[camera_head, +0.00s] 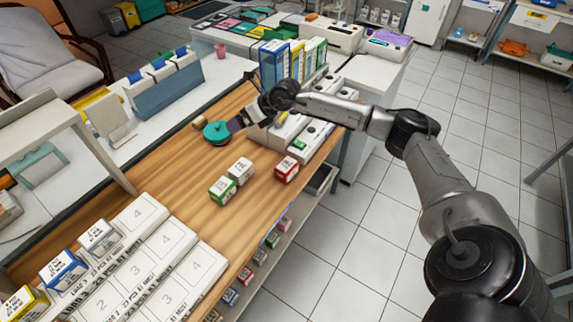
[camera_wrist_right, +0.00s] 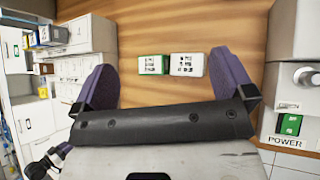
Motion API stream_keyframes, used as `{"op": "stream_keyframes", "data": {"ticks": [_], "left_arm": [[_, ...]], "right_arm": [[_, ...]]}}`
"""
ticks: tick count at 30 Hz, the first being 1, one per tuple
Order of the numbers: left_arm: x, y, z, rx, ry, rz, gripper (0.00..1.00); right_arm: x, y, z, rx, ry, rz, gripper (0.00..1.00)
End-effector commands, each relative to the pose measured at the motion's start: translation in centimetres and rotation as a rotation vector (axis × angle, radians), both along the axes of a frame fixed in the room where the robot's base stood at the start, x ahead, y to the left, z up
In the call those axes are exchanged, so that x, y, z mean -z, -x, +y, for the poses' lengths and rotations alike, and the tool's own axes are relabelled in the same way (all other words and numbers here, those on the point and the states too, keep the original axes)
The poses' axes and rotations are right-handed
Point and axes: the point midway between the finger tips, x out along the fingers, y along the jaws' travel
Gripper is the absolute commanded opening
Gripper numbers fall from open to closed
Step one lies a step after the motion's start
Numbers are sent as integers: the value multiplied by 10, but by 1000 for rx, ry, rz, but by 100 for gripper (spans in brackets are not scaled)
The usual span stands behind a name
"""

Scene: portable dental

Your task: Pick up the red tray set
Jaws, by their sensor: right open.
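A small white box with a red side (camera_head: 287,169) sits on the wooden counter (camera_head: 205,165), near its right edge. I take it to be the red tray set. I cannot make it out in the right wrist view. My right gripper (camera_head: 237,123) is above the counter, beyond and left of the red box, apart from it. Its two purple fingers are spread with nothing between them in the wrist view (camera_wrist_right: 163,65).
A green box (camera_head: 222,190) and a white box (camera_head: 240,171) stand left of the red one. A teal round object (camera_head: 217,133) is by my right gripper. White numbered trays (camera_head: 150,258) fill the near counter. White devices (camera_head: 312,138) stand at the right, under my arm.

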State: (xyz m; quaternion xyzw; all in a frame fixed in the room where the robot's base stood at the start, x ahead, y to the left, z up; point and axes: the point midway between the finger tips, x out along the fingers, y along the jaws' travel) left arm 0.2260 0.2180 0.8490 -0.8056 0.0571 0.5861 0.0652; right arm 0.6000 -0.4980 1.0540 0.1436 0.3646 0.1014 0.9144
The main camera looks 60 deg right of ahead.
Motion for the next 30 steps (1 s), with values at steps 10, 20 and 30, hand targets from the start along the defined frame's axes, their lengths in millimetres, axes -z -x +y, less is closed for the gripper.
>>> {"op": "stream_keyframes", "data": {"ticks": [10, 20, 30], "left_arm": [[0, 0, -2, -5, 8, 0, 43], [1, 0, -2, -5, 7, 0, 43], [8, 0, -2, -4, 7, 0, 43]], "right_arm": [[58, 81, -50, 23, 290, 608, 100], [69, 116, -56, 40, 316, 827, 100], [125, 115, -55, 49, 310, 827, 100]]}}
